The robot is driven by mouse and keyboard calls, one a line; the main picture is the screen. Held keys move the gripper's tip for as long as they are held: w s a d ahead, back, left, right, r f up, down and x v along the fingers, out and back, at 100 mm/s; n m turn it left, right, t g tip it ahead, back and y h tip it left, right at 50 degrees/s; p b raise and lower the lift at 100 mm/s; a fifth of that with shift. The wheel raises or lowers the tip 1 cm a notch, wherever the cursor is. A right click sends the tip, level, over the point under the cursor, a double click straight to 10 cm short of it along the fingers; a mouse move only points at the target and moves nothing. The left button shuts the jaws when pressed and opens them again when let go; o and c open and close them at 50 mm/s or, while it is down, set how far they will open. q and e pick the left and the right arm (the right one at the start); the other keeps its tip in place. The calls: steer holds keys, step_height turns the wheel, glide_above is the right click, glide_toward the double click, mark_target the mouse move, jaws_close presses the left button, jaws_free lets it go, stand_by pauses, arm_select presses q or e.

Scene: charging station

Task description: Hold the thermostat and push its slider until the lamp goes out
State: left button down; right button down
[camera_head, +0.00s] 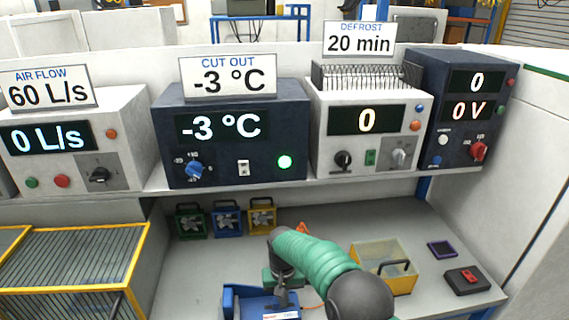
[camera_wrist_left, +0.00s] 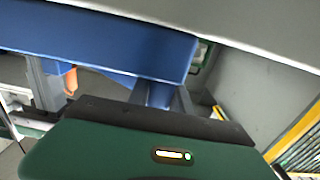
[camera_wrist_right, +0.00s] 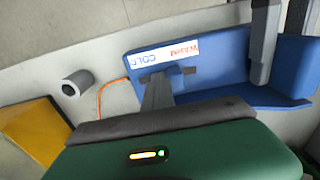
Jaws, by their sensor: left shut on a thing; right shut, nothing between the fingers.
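The thermostat is a blue body with a white WARM/COLD label; its near end shows in the head view (camera_head: 240,306) and its face in the right wrist view (camera_wrist_right: 222,58). In the left wrist view, my left gripper (camera_wrist_left: 163,95) is shut on its blue side (camera_wrist_left: 110,45). My right gripper (camera_head: 283,296) is shut and empty; in the right wrist view its fingertips (camera_wrist_right: 160,85) are at the slider (camera_wrist_right: 185,71) beside the label. Whether they touch it, I cannot tell. The green lamp (camera_head: 285,162) on the cut-out unit is lit; the display (camera_head: 222,126) reads -3 °C.
A sign (camera_head: 228,76) says CUT OUT -3 °C. An orange cable (camera_wrist_right: 105,90) runs from the thermostat. Small fans (camera_head: 227,221) stand at the back left below the shelf. A yellow-edged clear box (camera_head: 402,281) and a red-switch box (camera_head: 467,281) are to the right.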

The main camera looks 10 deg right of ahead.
arm_select(q)
steer(key=shift+d, duration=0.15)
arm_select(e)
steer(key=shift+a+f, duration=0.1)
steer(key=shift+a, duration=0.2)
steer(key=shift+d, duration=0.15)
steer(key=shift+d, duration=1.1)
step_height(320, 180, up, 8)
steer(key=shift+a, duration=0.1)
arm_select(q)
steer(key=c, duration=1.1)
jaws_free()
